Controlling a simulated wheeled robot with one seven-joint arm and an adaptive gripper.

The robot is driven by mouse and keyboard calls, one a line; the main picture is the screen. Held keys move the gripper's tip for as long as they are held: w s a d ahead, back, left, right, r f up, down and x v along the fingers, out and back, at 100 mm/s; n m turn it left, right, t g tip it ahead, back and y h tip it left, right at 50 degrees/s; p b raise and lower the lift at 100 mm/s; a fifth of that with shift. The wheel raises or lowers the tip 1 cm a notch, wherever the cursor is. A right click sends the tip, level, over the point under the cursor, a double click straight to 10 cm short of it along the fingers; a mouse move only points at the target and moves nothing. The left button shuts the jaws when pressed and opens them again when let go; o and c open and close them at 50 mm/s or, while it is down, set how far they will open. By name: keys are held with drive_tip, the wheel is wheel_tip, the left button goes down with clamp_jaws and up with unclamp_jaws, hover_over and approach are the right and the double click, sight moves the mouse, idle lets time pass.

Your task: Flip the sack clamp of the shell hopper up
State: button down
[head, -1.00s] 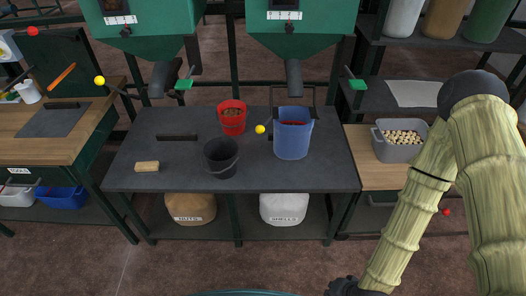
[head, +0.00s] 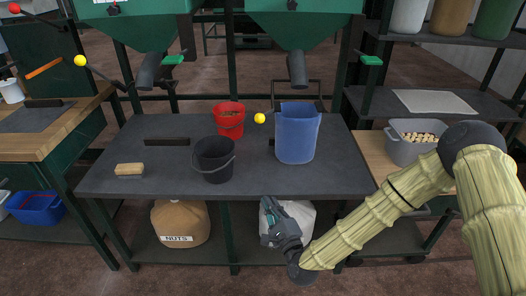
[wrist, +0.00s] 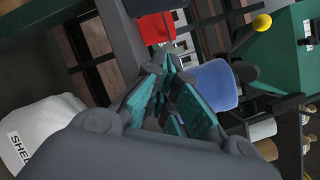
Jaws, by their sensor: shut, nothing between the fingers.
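The right-hand green hopper (head: 305,28) has a grey spout (head: 297,68) above the bench. A yellow ball knob (head: 260,118) shows left of and below the spout, near the blue bucket's rim. It looks like a clamp lever's end, but I cannot trace its arm clearly. The knob also shows at upper right in the wrist view (wrist: 262,22). A black square hoop (head: 297,81) stands behind the blue bucket; I cannot tell what it belongs to. My gripper (head: 267,207) is shut and empty, below the bench's front edge before the shells sack (head: 301,217), well apart from the knob.
On the dark bench (head: 130,185) stand a blue bucket (head: 296,138), a black bucket (head: 213,160), a red bucket (head: 228,122) and a brush (head: 129,170). A nuts sack (head: 180,222) sits below. A grey bin (head: 405,150) stands at right. The bench's front edge lies above my gripper.

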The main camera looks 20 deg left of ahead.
drive_tip(key=w+a+r+m+t+b, duration=0.1)
drive_tip(key=w+r+m+t+b, duration=0.4)
drive_tip(key=m, duration=0.5)
wheel_tip(320, 180, up, 2)
drive_tip(key=t+b, duration=0.3)
drive_tip(key=shift+a+r+m, duration=0.2)
drive_tip(key=shift+a+m, duration=0.1)
drive_tip(key=shift+w+r, duration=0.1)
drive_tip(key=s+r+b+x, duration=0.2)
drive_tip(key=x, duration=1)
drive_tip(key=shift+w+r, duration=0.15)
drive_tip(key=shift+r, duration=0.1)
